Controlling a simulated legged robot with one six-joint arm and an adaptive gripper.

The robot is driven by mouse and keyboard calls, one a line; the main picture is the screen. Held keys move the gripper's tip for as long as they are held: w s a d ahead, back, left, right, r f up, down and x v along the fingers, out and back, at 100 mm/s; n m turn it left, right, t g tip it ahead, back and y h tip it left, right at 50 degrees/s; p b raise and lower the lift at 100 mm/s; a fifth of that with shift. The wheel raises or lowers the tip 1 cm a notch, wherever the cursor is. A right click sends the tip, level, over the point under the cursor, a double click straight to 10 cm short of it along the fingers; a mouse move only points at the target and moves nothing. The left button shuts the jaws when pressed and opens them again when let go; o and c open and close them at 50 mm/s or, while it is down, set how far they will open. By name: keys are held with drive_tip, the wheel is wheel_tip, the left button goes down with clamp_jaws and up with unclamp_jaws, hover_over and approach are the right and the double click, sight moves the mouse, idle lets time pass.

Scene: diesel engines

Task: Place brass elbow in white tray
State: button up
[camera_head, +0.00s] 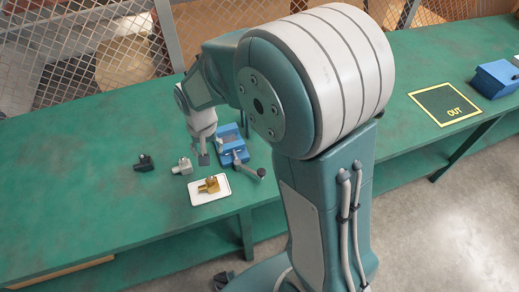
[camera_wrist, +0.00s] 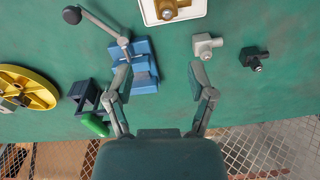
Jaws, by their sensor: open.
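The brass elbow (camera_head: 209,185) lies on the white tray (camera_head: 222,194) near the front edge of the green bench. In the wrist view the brass elbow (camera_wrist: 167,9) shows at the top edge, on the white tray (camera_wrist: 192,10), both partly cut off. My gripper (camera_head: 203,159) is behind the tray, apart from the elbow. In the wrist view my gripper (camera_wrist: 161,78) has its fingers spread wide with nothing between them.
A blue vise (camera_head: 232,148) stands right beside my gripper. A grey elbow (camera_head: 182,166) and a black elbow (camera_head: 144,163) lie to the left. The wrist view shows a yellow wheel (camera_wrist: 42,91) and a green item (camera_wrist: 95,124). The bench's left side is clear.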

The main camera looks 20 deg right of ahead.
drive_tip(key=s+d+r+n+t, duration=0.1)
drive_tip(key=s+d+r+t, duration=0.1)
drive_tip(key=s+d+r, duration=0.3)
drive_tip(key=s+d+r+n+t, duration=0.1)
drive_tip(key=s+d+r+t, duration=0.2)
drive_tip(key=s+r, duration=0.8)
drive_tip(key=shift+s+d+r, duration=0.15)
drive_tip(key=shift+s+d, duration=0.75)
drive_tip(key=shift+s, duration=0.2)
